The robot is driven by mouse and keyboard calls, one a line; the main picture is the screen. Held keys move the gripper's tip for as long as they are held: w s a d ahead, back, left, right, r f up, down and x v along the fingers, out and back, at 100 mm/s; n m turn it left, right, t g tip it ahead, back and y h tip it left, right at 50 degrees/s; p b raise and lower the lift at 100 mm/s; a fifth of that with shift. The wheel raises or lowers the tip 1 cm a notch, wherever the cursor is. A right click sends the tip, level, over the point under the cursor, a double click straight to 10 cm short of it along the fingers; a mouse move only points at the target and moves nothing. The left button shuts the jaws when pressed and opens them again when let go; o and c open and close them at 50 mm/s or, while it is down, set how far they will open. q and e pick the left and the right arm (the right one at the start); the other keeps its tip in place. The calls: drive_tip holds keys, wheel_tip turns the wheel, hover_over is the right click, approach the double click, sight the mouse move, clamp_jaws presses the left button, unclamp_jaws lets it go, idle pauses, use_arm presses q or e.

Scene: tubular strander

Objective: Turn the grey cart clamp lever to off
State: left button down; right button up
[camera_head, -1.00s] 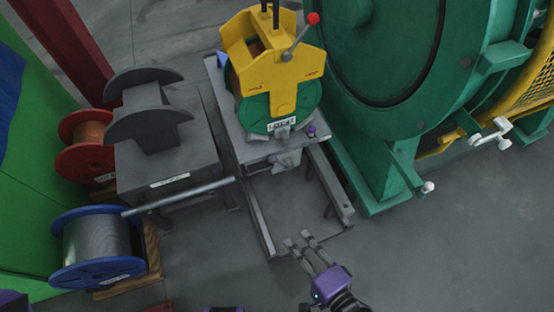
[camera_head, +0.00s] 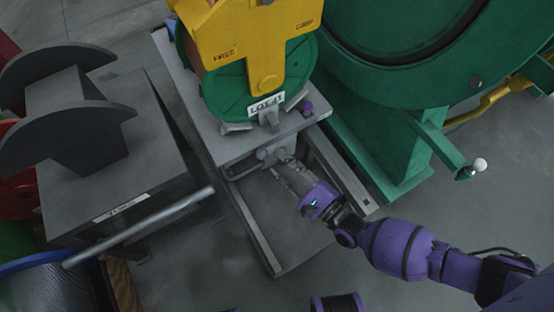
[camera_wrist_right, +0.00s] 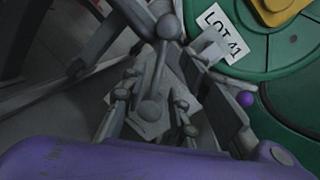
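The grey cart (camera_head: 226,150) carries a green reel marked LOT 41 (camera_head: 252,98). Its grey clamp lever (camera_wrist_right: 152,108) shows in the right wrist view as a bar with a rounded knob. In the head view the clamp area (camera_head: 272,154) is at the cart's front edge, partly hidden by my gripper. My right gripper (camera_head: 284,172) is at that front edge. In the wrist view its fingers (camera_wrist_right: 152,100) are apart, one on each side of the lever; I cannot tell whether they touch it. My left gripper is not in view.
A yellow lifting frame (camera_head: 255,40) stands over the reel. A purple knob (camera_head: 306,107) is right of the clamp. The green machine (camera_head: 395,140) is close on the right. A grey stand (camera_head: 100,190) with a metal bar (camera_head: 145,225) is left. The cart's rails enclose open floor.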

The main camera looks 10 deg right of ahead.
sight(272, 155)
drive_tip(key=shift+x, duration=1.4)
